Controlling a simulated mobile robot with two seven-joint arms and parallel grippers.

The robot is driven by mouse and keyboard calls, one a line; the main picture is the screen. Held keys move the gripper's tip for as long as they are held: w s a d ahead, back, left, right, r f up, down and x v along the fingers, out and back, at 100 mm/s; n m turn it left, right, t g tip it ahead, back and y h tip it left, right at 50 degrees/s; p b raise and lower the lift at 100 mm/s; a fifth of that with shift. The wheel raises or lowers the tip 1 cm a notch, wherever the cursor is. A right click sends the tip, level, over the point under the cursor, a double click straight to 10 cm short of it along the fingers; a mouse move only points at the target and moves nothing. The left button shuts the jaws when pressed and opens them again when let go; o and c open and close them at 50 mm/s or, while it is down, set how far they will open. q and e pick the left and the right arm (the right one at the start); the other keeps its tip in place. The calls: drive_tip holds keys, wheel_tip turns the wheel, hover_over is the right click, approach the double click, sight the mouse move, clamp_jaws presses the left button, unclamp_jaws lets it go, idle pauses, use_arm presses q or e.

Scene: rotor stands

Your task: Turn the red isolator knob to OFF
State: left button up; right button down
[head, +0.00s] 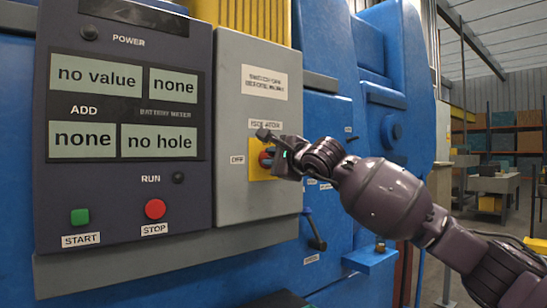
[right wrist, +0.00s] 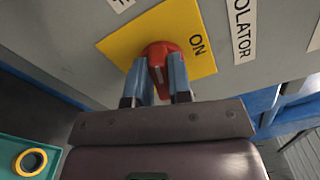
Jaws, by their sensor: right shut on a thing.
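The red isolator knob (right wrist: 161,52) sits on a yellow plate (right wrist: 205,68) marked ON in the right wrist view. In the head view the red knob (head: 264,160) is partly hidden by my right gripper (head: 272,154); the yellow plate (head: 258,173) is on the grey box, with an OFF label (head: 237,160) to its left. In the right wrist view my right gripper (right wrist: 163,82) has its two bluish fingers shut on the knob, one on each side. A pale mark shows on the knob between the fingers; the exact setting is hard to tell. My left gripper is not in view.
The dark control panel (head: 130,205) left of the grey box (head: 230,100) has a green START button (head: 80,216) and a red STOP button (head: 155,209). A dark lever (head: 316,232) hangs below right of the knob. Shelves and a bench stand far right.

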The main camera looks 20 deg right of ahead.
drive_tip(key=shift+f+n, duration=0.15)
drive_tip(key=shift+n, duration=0.8)
drive_tip(key=shift+f+n, duration=0.15)
drive_tip(key=shift+n, duration=0.8)
drive_tip(key=c, duration=1)
unclamp_jaws()
drive_tip(key=shift+c, duration=0.2)
drive_tip(key=v, duration=1.1)
drive_tip(key=shift+a, duration=0.1)
